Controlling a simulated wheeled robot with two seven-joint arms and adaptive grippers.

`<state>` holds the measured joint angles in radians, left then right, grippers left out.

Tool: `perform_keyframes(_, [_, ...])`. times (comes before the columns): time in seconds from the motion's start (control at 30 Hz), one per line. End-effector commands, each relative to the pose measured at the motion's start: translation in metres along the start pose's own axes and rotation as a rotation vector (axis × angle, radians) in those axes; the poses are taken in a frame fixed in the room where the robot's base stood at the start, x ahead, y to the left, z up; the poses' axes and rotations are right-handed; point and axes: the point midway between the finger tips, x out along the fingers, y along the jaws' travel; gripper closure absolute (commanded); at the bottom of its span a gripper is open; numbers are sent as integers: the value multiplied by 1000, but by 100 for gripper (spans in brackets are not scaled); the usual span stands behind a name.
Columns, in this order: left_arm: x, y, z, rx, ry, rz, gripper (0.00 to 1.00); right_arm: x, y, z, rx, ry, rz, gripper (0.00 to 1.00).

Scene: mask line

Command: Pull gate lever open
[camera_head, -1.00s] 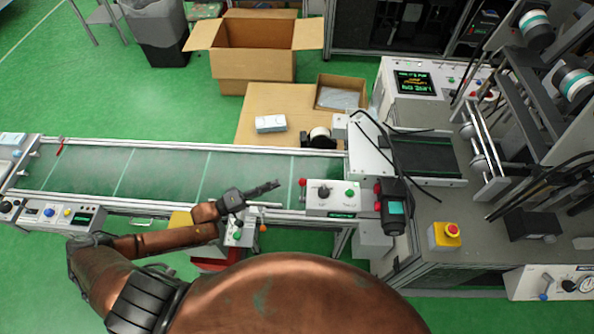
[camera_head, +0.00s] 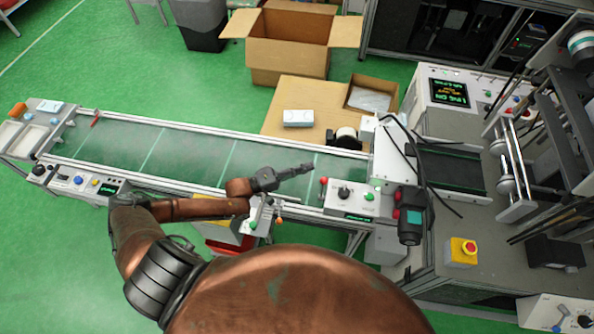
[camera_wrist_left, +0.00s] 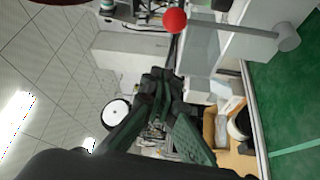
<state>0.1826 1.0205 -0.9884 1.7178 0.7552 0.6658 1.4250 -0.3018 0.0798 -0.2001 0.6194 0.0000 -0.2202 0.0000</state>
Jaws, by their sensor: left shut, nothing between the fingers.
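The lever that looks like the gate lever has a red ball knob (camera_head: 323,181) and stands at the left end of a white control box (camera_head: 352,197) on the conveyor's near edge. In the left wrist view the red knob (camera_wrist_left: 174,20) sits on a metal rod, at the top beyond the fingers. My left gripper (camera_head: 309,168) is shut and empty, over the conveyor's near side, just left of and above the knob in the head view. In the wrist view its dark fingers (camera_wrist_left: 160,88) are apart from the knob. My right gripper is out of view.
The green conveyor belt (camera_head: 190,155) runs left from the machine. A small box with an orange-tipped handle (camera_head: 279,220) is below my left wrist. A yellow emergency-stop box (camera_head: 462,251) is at right.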

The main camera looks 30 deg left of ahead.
Motion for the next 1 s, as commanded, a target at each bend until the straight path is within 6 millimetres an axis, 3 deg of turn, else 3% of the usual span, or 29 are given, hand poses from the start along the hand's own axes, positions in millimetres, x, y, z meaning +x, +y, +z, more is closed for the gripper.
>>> perform_keyframes(0.2, [42,2,2,-1,0,0,100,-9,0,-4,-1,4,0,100])
perform_keyframes(0.3, [32,1,19,-3,0,-3,100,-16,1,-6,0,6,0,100])
perform_keyframes(0.5, [27,0,35,-1,-1,-2,100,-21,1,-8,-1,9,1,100])
perform_keyframes(1.0, [25,-1,39,5,0,1,100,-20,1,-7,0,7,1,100])
